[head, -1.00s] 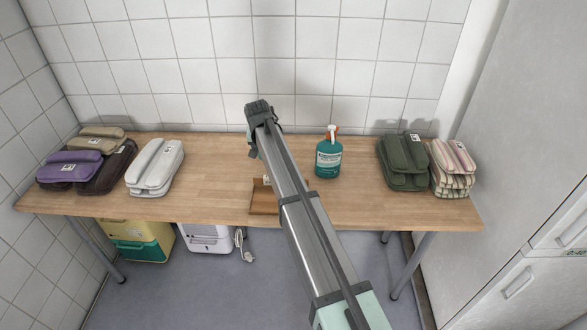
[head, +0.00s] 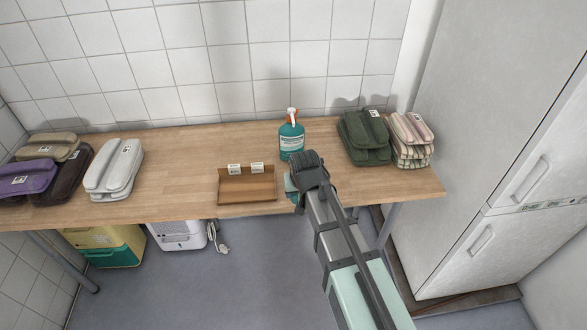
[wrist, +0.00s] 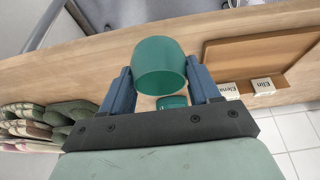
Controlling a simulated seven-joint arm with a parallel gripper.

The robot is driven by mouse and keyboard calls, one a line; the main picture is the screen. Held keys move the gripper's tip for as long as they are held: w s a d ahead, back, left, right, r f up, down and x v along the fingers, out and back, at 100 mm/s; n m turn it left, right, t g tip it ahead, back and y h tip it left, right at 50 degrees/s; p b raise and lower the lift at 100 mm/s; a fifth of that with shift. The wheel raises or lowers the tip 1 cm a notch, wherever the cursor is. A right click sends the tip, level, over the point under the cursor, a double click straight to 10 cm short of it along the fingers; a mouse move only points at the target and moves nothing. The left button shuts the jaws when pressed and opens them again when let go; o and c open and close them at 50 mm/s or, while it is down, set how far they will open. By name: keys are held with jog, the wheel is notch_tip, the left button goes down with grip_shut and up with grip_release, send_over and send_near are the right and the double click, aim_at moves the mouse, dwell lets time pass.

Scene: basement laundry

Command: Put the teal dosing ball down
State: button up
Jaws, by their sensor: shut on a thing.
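The teal dosing ball (wrist: 160,68) shows in the wrist view as an open-topped cup between the two blue fingers. My gripper (wrist: 160,82) is shut on it, with the wooden table (wrist: 45,82) behind it. In the head view my gripper (head: 292,190) is near the table's front edge, right of the brown tray; my arm hides the ball or makes it hard to pick out. I cannot tell how high the ball is above the table.
The brown tray (head: 247,196) has two name cards (head: 234,169), reading Elena and Elin in the wrist view. A teal bottle (head: 291,141) stands behind my gripper. Green folded cloths (head: 365,142) and striped ones (head: 411,145) lie right. Bare wood separates the tray from the white cloths (head: 113,170).

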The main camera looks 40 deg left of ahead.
jog(key=w+a, duration=1.2)
jog(key=shift+w+a, duration=0.15)
jog(key=shift+w, duration=0.1)
jog(key=shift+w+a, duration=0.1)
jog(key=shift+f, duration=1.8)
jog(key=shift+f, duration=0.1)
jog(key=o, duration=1.1)
jog(key=shift+o, duration=0.2)
jog(key=v, duration=1.2)
